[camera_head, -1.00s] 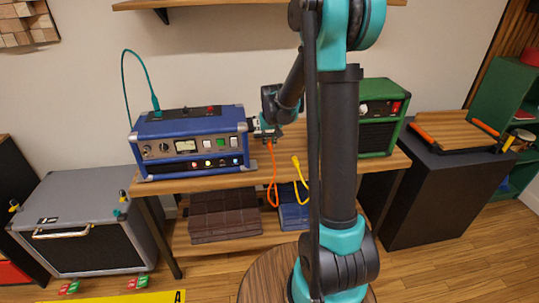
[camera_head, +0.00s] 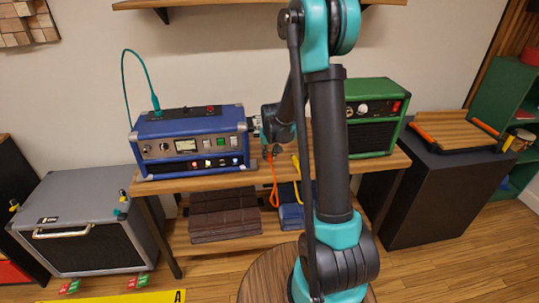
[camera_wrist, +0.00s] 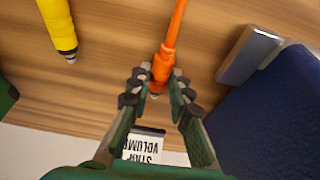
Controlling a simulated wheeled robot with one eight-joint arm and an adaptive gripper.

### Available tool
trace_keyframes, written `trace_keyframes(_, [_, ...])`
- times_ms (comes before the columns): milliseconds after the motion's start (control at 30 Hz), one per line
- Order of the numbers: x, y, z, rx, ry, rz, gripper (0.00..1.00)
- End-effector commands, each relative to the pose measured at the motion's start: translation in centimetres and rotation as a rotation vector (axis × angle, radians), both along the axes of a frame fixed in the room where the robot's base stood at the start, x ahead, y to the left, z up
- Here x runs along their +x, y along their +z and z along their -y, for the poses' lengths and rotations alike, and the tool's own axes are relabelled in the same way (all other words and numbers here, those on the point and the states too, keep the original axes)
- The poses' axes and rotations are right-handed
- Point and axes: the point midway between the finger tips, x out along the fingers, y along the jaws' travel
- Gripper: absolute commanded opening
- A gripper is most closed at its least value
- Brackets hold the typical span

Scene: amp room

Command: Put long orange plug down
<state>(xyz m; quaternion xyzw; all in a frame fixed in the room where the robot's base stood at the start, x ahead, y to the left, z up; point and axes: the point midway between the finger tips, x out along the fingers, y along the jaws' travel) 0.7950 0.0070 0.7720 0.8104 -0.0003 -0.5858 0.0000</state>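The long orange plug (camera_wrist: 162,68) is between the fingertips of my gripper (camera_wrist: 161,80) in the wrist view, its metal tip pointing back toward the palm. The fingers are close in on both sides of it and look shut on it. The wooden tabletop lies behind it; whether the plug touches the wood I cannot tell. In the head view my gripper (camera_head: 265,132) is low over the table, just right of the blue amplifier, partly hidden by my arm. The orange cable (camera_head: 275,190) hangs over the front edge.
The blue amplifier (camera_head: 190,145) stands close left of my gripper, and the green amplifier (camera_head: 375,115) stands to the right. A yellow plug (camera_wrist: 58,25) lies on the wooden table (camera_head: 200,183). Its cable (camera_head: 296,170) is near the orange one. Bare wood shows between the amplifiers.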

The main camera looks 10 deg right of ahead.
Motion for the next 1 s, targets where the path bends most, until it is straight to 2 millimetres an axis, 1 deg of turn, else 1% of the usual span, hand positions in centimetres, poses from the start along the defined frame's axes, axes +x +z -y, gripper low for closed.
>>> trace_keyframes(33, [0.0,0.0,0.0,0.000,0.000,0.000,0.25])
trace_keyframes(133, [0.0,0.0,0.0,0.000,0.000,0.000,0.38])
trace_keyframes(167, [0.0,0.0,0.0,0.000,0.000,0.000,0.39])
trace_keyframes(433, [0.0,0.1,0.0,0.000,0.000,0.000,0.39])
trace_keyframes(567, [-0.2,0.7,0.0,0.000,0.000,0.000,0.39])
trace_keyframes(767, [-1.0,3.1,0.0,0.000,0.000,0.000,0.39])
trace_keyframes(1000, [-2.3,7.0,0.0,0.000,0.000,0.000,0.39])
